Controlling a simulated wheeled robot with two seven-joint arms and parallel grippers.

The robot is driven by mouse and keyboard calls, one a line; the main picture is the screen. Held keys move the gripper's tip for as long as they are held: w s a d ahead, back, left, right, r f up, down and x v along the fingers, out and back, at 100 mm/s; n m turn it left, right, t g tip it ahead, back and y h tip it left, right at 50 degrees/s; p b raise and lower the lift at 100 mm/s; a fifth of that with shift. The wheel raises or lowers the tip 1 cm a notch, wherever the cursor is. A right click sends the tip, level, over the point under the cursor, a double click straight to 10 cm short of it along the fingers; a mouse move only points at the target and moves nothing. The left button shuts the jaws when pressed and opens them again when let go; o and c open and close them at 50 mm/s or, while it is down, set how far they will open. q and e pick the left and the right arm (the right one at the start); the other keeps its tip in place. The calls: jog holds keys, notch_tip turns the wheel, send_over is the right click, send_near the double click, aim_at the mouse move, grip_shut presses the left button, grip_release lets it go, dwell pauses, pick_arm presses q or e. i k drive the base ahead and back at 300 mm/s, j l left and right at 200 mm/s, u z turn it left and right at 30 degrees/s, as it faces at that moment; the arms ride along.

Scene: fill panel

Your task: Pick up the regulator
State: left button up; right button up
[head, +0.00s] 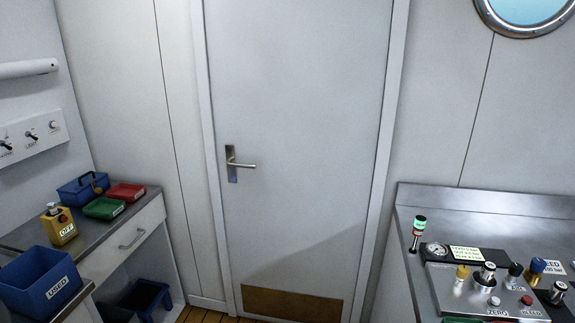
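No item is clearly identifiable as the regulator. In the head view, the fill panel (445,290) on the right-hand steel bench carries a round gauge (436,250), a yellow-topped fitting (462,272), a black-and-silver fitting (487,271), a blue knob (537,266) and a red button (526,301). I cannot tell whether one of these is the regulator. Neither of my grippers shows in the view.
A steel bench (480,207) stands right of a closed door (300,130). A green-lit lamp (418,228) stands by the panel.

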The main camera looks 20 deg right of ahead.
aim_at(484, 278)
jog(key=i+z, duration=0.2)
jog(key=i, duration=0.35)
jog(key=i+j+z, duration=0.2)
jog(key=i, duration=0.3)
jog(key=i+j+z, duration=0.2)
jog(key=i, duration=0.35)
jog(key=l+z, duration=0.1)
jog(key=z, duration=1.7)
